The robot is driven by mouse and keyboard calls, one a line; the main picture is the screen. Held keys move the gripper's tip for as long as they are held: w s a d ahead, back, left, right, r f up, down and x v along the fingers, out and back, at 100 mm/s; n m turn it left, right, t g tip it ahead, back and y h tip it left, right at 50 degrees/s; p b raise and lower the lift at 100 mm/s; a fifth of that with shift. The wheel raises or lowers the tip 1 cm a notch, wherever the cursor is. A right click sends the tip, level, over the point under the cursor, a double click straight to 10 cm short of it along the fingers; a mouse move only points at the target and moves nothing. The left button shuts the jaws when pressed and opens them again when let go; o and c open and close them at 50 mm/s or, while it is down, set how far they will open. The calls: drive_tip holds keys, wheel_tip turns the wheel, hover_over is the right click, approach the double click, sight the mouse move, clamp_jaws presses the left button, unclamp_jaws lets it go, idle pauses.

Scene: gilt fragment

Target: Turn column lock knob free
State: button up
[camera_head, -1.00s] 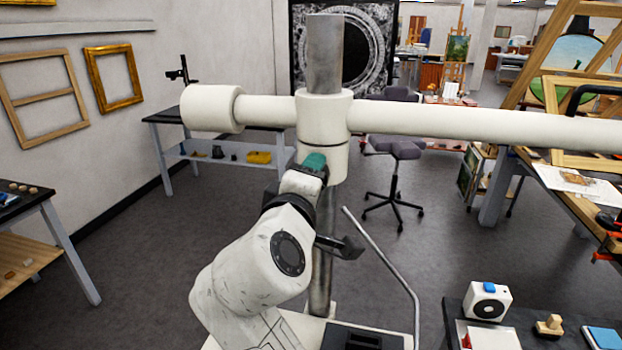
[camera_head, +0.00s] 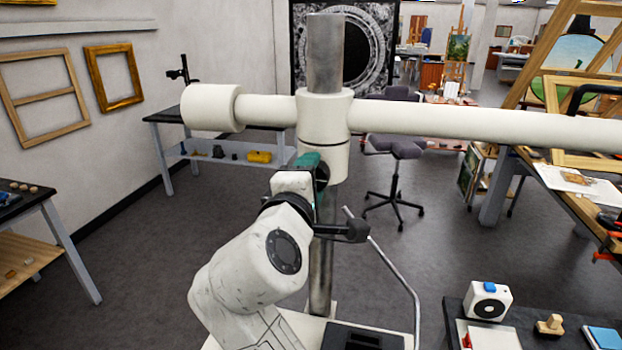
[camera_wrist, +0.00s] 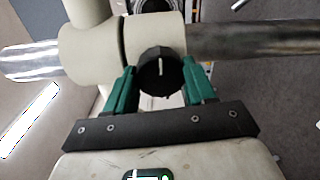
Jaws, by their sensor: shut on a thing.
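The column lock knob (camera_wrist: 161,73) is black and round with a pale line on its face, seen in the wrist view. It sits at the cream column collar (camera_wrist: 92,42). My gripper (camera_wrist: 160,80) has its green fingers on either side of the knob and is shut on it. In the head view, my gripper (camera_head: 308,161) is at the lower part of the cream collar (camera_head: 324,120) on the grey metal column (camera_head: 325,50). The knob is mostly hidden there by the gripper and wrist.
A long cream crossbar (camera_head: 480,124) runs right from the collar, with a thick end (camera_head: 210,108) at left. A bent grey rod (camera_head: 392,265) rises beside the column. A dark table (camera_head: 525,325) with small items stands at lower right.

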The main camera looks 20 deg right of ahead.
drive_tip(key=shift+a, duration=0.1)
drive_tip(key=o, duration=1)
drive_tip(key=shift+o, duration=0.2)
drive_tip(key=shift+s, duration=0.1)
drive_tip(key=b+v, duration=0.2)
drive_tip(key=v, duration=0.8)
drive_tip(key=shift+s+a+b, duration=0.2)
drive_tip(key=shift+s+b, duration=0.05)
drive_tip(key=shift+b, duration=0.15)
drive_tip(key=shift+a+f, duration=0.1)
